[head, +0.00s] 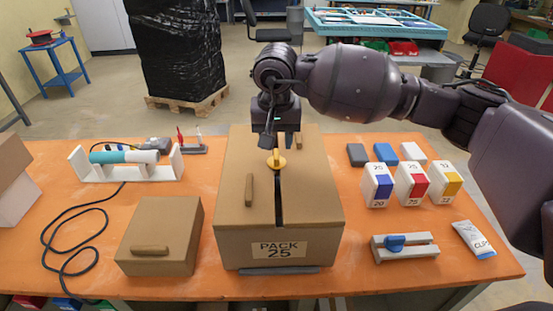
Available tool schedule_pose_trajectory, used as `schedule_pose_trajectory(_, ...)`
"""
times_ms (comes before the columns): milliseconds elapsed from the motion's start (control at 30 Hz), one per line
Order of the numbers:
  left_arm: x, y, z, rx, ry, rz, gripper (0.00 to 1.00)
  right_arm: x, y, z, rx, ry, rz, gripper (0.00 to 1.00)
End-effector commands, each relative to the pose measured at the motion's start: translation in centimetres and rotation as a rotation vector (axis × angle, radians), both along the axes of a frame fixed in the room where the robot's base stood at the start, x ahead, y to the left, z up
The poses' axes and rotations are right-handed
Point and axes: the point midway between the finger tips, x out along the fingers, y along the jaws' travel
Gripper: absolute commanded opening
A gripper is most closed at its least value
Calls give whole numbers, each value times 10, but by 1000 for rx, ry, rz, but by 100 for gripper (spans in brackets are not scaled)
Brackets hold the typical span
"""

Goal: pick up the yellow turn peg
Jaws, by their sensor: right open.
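The yellow turn peg (277,161) stands on the top of the large cardboard box (240,230) labelled PACK 25, at the slot between its two lid flaps. My right gripper (276,146) points down from above and behind the peg, its fingers just over or at the far side of it. The gripper is open. I cannot tell whether the fingers touch the peg. My left gripper is not in view.
A smaller closed cardboard box (160,232) stands to the left. A black cable (88,210) lies on the orange table (215,292). White boxes with blue, red and yellow fronts (411,185) stand right, behind a grey fixture with a blue knob (404,247) and a tube (474,239).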

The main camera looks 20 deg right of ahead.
Motion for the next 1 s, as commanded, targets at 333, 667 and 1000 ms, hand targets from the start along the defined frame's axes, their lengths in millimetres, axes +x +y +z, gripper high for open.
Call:
schedule_pose_trajectory(333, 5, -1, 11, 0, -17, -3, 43, 4, -3, -40, 1, 3, 0, 44)
schedule_pose_trajectory(667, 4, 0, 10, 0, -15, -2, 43, 4, -3, -42, 0, 1, 0, 34)
schedule_pose_trajectory(1000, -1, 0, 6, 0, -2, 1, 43, 5, -3, -42, 0, 1, 0, 0)
